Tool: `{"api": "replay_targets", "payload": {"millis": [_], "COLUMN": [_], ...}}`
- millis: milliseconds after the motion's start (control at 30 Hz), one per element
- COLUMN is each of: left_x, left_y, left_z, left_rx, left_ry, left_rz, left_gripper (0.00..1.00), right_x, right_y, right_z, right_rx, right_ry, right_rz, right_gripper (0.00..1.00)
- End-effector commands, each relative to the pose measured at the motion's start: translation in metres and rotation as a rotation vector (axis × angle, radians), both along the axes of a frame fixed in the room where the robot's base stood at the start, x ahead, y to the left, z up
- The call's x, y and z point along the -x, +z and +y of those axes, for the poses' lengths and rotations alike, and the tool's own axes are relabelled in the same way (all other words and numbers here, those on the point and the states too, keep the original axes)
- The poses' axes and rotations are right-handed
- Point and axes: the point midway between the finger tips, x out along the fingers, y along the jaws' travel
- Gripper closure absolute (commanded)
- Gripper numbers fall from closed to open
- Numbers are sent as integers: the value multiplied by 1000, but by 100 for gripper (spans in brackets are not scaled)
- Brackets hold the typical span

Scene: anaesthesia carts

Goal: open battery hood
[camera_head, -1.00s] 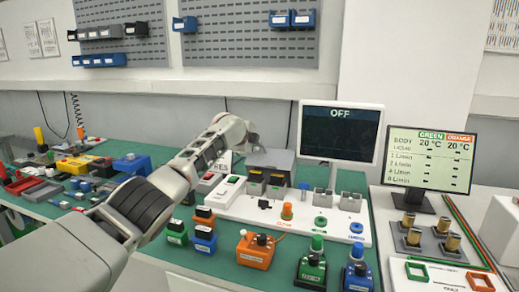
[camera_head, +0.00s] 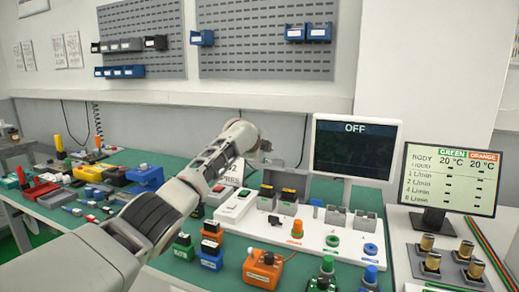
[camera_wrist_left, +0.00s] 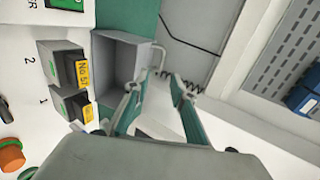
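The battery hood (camera_head: 286,176) is a grey box-shaped cover behind the two batteries. In the left wrist view the hood (camera_wrist_left: 120,62) shows its hollow inside, swung back off the batteries, with a thin handle (camera_wrist_left: 160,52) at its edge. The batteries, with yellow labels, stand uncovered in grey holders; one is the upper battery (camera_wrist_left: 80,75), the other the lower battery (camera_wrist_left: 86,112). My left gripper (camera_wrist_left: 157,76) has its fingers apart, close to the handle; I see nothing held between them. In the head view the left gripper (camera_head: 265,146) is small behind the hood. My right gripper is not in view.
A monitor reading OFF (camera_head: 355,147) stands right of the hood. The white panel (camera_head: 312,232) carries knobs and buttons. Tools and bins crowd the table's left side.

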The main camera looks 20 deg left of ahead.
Motion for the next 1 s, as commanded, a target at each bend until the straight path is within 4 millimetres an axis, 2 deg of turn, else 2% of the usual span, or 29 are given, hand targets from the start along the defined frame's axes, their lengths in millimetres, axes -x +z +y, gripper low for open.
{"api": "replay_targets", "payload": {"millis": [367,800,1000], "left_x": [29,79,94], "left_y": [17,47,57], "left_z": [3,6,7], "left_rx": [-2,-2,0], "left_ry": [1,3,3], "left_rz": [-3,-5,-6], "left_gripper": [75,75,75], "right_x": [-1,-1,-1], "right_y": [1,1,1], "right_z": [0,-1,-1], "right_rx": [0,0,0], "right_ry": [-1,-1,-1], "right_rz": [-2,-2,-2], "right_gripper": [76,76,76]}}
